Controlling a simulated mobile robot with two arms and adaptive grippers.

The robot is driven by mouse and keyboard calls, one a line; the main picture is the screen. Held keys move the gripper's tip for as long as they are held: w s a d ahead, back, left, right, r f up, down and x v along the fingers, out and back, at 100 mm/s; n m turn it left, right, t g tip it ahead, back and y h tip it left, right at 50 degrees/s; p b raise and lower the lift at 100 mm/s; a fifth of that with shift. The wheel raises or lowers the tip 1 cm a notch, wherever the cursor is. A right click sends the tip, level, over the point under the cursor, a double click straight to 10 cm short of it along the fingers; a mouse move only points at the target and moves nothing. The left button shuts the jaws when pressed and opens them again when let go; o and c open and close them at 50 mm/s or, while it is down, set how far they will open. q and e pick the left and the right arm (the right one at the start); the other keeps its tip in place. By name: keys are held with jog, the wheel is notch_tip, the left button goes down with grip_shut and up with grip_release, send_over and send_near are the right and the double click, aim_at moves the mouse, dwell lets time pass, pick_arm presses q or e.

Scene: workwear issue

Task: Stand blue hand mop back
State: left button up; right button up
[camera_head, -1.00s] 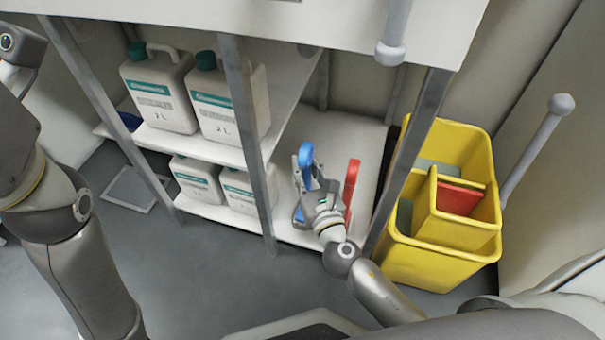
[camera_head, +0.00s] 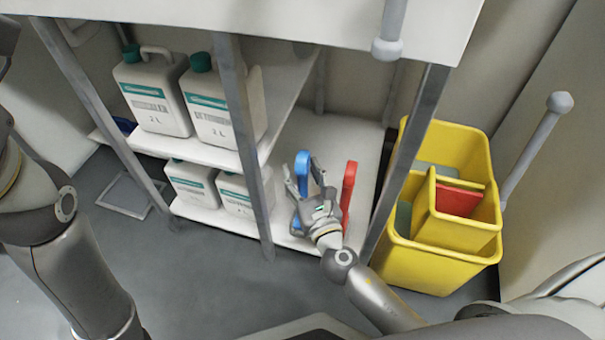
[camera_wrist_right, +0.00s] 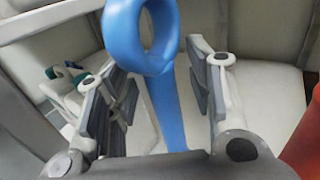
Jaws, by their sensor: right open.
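The blue hand mop (camera_head: 302,168) stands about upright on the lower right shelf, its looped end at the top. My right gripper (camera_head: 309,187) is open at the mop, low beside its handle. In the right wrist view, the blue handle (camera_wrist_right: 172,105) rises between the two open fingers (camera_wrist_right: 160,95), with gaps on both sides.
A red-handled tool (camera_head: 348,185) stands close to the right of my right gripper. Metal shelf posts (camera_head: 240,130) flank the bay. White jugs (camera_head: 155,95) fill the shelves to the left. A yellow bucket (camera_head: 435,265) stands right of the rack.

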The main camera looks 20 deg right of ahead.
jog(key=shift+f, duration=0.1)
jog(key=shift+s, duration=0.2)
jog(key=s, duration=1.1)
jog(key=shift+s, duration=0.35)
jog(key=shift+d, duration=0.1)
